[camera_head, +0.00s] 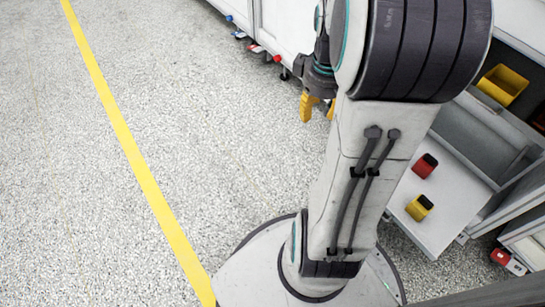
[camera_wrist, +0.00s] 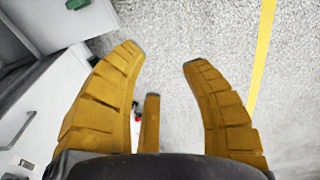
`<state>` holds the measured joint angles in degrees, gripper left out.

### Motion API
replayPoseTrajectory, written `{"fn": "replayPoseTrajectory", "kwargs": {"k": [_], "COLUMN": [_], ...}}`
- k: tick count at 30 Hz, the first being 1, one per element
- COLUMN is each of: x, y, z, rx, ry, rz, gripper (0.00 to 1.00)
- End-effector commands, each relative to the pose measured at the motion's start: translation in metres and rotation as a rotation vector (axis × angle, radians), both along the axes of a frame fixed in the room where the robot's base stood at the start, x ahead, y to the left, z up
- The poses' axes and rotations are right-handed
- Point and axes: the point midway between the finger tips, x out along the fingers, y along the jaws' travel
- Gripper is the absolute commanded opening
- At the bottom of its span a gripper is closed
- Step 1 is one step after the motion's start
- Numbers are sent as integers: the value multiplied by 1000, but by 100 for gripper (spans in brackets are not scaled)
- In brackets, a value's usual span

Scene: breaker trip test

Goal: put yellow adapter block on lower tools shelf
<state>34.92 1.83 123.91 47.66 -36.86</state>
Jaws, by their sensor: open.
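A small yellow block with a dark top (camera_head: 419,207), which looks like the adapter block, sits on a white shelf surface (camera_head: 440,222) at the right of the head view. My gripper (camera_head: 317,108) is well up and left of it, partly hidden behind my arm. In the wrist view my gripper (camera_wrist: 164,55) has its yellow fingers spread with only floor between them. It is empty. The yellow block does not show in the wrist view. I cannot tell which surface is the lower tools shelf.
A red block (camera_head: 425,165) sits behind the yellow one. A yellow bin (camera_head: 503,84) stands further back on the right. White cabinets (camera_head: 285,25) line the top. The speckled floor left of my arm is clear, with a yellow line (camera_head: 130,145) across it.

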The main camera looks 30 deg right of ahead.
Motion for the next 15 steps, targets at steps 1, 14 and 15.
{"fn": "replayPoseTrajectory", "kwargs": {"k": [1,14,15], "x": [0,-57,-61], "y": [31,162,166], "z": [8,25,24], "rx": [-2,54,58], "ry": [-18,-97,-101], "rz": [14,-9,-12], "gripper": [42,42,42]}}
